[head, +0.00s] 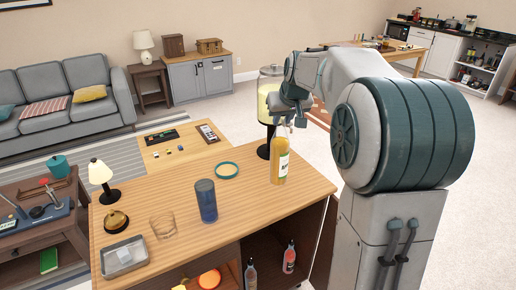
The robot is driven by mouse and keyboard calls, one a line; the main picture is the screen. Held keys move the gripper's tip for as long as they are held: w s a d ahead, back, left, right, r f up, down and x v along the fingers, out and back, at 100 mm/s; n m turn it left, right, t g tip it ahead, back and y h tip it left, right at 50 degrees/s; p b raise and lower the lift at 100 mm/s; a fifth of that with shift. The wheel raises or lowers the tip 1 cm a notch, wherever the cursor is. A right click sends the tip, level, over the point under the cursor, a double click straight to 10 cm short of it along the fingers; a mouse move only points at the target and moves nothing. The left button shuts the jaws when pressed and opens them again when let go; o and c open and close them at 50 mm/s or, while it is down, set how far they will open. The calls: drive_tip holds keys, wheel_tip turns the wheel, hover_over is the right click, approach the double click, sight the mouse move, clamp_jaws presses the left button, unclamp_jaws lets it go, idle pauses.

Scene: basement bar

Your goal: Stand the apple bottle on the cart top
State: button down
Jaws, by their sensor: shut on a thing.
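The apple bottle (280,158), a yellow bottle with a pale label, is upright. My gripper (281,118) is shut on its neck from above, and the fingers are partly hidden by the arm and the bottle's top. The bottle's base appears over the far right part of the wooden cart top (255,206). I cannot tell whether the base touches the wood or hangs just above it.
The cart top's front right is clear. Bottles (289,257) stand on the shelf below.

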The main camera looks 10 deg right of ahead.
drive_tip(key=w+a+f+p, duration=0.1)
drive_tip(key=w+a+f, duration=0.2)
drive_tip(key=a+f, duration=0.4)
drive_tip(key=shift+a+f+p, duration=0.15)
drive_tip(key=shift+f+p, duration=0.25)
drive_tip(key=shift+f, duration=0.3)
drive_tip(key=shift+w, duration=0.15)
drive_tip(key=shift+f, duration=0.2)
drive_tip(key=c, duration=1.2)
unclamp_jaws()
